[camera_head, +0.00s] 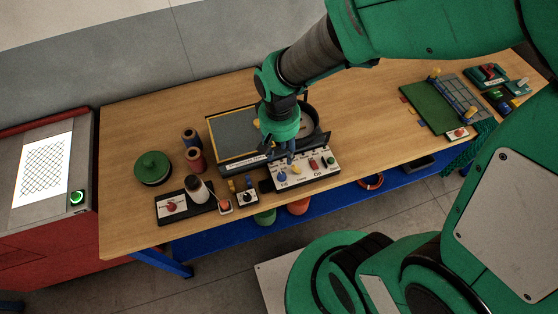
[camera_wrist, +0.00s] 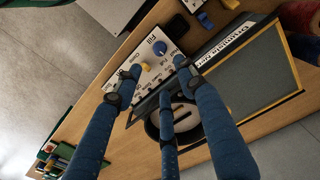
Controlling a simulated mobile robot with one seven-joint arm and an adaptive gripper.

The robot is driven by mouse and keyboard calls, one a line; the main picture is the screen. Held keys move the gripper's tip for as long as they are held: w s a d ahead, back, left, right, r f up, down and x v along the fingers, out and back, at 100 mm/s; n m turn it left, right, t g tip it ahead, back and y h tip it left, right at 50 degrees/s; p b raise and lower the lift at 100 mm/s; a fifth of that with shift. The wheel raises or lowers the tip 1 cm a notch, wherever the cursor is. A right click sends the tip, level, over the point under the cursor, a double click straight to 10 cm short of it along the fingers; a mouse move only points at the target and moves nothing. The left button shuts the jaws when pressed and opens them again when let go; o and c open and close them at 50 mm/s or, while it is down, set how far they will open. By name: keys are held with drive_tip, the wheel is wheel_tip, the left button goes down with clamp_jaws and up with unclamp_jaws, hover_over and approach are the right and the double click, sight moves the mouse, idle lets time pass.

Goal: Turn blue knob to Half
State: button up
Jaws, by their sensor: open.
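The blue knob (camera_head: 283,177) is on the left end of a white control panel (camera_head: 322,172) at the table's front edge. In the wrist view the blue knob (camera_wrist: 160,47) stands beyond my fingertips, near the lettering "Fill". A yellow knob (camera_wrist: 145,66) sits close to it, between two of my fingertips. My gripper (camera_head: 290,155) is open and empty above the panel's left part, its blue fingers spread in the wrist view (camera_wrist: 158,76). The fingertips look apart from the blue knob. Its exact pointer setting is too small to read.
A grey-topped tray (camera_head: 232,133) and a round pan (camera_head: 312,118) stand behind the panel. Small boxes, a bottle (camera_head: 196,188) and spools (camera_head: 194,158) stand to the left. The table between panel and green mat (camera_head: 425,105) is clear.

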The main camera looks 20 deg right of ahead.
sight(282, 174)
wheel_tip(282, 174, down, 13)
drive_tip(key=b, duration=0.2)
drive_tip(key=shift+d+f+b, duration=0.15)
drive_tip(key=shift+f+b, duration=0.05)
drive_tip(key=shift+b, duration=0.2)
clamp_jaws()
